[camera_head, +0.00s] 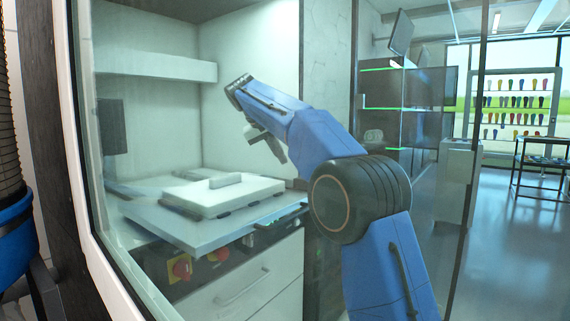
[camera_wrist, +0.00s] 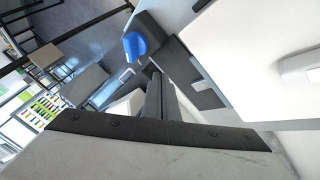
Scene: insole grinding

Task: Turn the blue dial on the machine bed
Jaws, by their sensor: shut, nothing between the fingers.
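The blue dial (camera_wrist: 134,46) shows in the upper middle of the wrist view, on a dark mount beside the pale machine bed (camera_wrist: 188,12). I cannot make the dial out in the head view. In the head view the machine bed (camera_head: 190,235) is a pale slab inside the cabinet. My gripper (camera_head: 282,156) hangs above the right side of the bed, apart from it. In the wrist view its dark fingers (camera_wrist: 160,82) are together with nothing between them. The dial lies beyond the fingertips, up and left of them, and is not touched.
A white plate with a raised handle (camera_head: 222,192) lies on the bed. A glass pane stands at the right. A shelf (camera_head: 150,65) runs above the bed, with open air between.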

